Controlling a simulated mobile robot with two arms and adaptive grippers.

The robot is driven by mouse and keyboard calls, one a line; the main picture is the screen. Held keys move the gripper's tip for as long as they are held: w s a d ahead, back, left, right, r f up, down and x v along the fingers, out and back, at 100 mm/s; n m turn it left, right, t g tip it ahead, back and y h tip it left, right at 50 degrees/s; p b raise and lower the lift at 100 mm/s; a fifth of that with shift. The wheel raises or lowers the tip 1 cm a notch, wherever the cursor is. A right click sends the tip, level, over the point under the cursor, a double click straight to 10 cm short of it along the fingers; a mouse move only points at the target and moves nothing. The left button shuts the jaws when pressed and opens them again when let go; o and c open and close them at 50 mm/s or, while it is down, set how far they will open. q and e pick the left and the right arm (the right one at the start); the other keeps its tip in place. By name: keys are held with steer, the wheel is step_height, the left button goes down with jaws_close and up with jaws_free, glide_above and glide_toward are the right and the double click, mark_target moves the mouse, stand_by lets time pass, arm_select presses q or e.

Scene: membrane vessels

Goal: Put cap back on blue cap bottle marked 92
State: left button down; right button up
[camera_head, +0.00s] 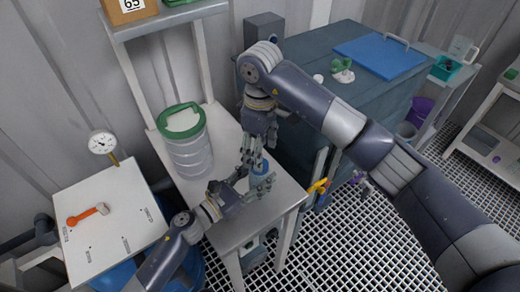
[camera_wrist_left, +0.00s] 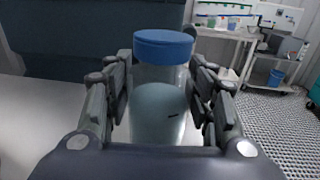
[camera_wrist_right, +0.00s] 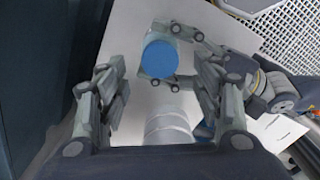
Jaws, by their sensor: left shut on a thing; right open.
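The bottle (camera_wrist_left: 160,110) is clear, with pale bluish liquid and a small dark mark too small to read. Its blue cap (camera_wrist_left: 163,45) sits on its top and looks level; whether it is screwed tight cannot be told. The cap also shows in the head view (camera_head: 260,168) and the right wrist view (camera_wrist_right: 161,58). My left gripper (camera_head: 256,184) is shut around the bottle's body, holding it upright at the pale bench. My right gripper (camera_head: 254,158) points down just above the cap.
The pale bench (camera_head: 240,222) has a large clear container with a green lid rim (camera_head: 190,150) at its back left. A gauge (camera_head: 103,143) and an orange-handled tool (camera_head: 88,214) are at left.

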steer(key=n, duration=0.4)
steer(key=shift+r+n, duration=0.2)
steer(key=shift+n, duration=0.2)
steer(key=n, duration=0.5)
steer(key=shift+a+r, duration=0.1)
steer(key=shift+r, duration=0.15)
steer(key=n, duration=0.5)
steer(key=shift+w+r+n, duration=0.1)
steer(key=shift+r+n, duration=0.1)
steer(key=shift+n, duration=0.1)
steer(key=n, duration=0.5)
steer(key=shift+a+r, duration=0.1)
steer(key=shift+r, duration=0.1)
steer(key=n, duration=0.5)
steer(key=shift+r+n, duration=0.15)
steer(key=shift+n, duration=0.15)
steer(key=n, duration=0.5)
steer(key=shift+r, duration=0.2)
steer(key=n, duration=0.5)
steer(key=shift+r+n, duration=0.15)
steer(key=shift+n, duration=0.15)
steer(key=n, duration=0.7)
steer(key=shift+r, duration=0.2)
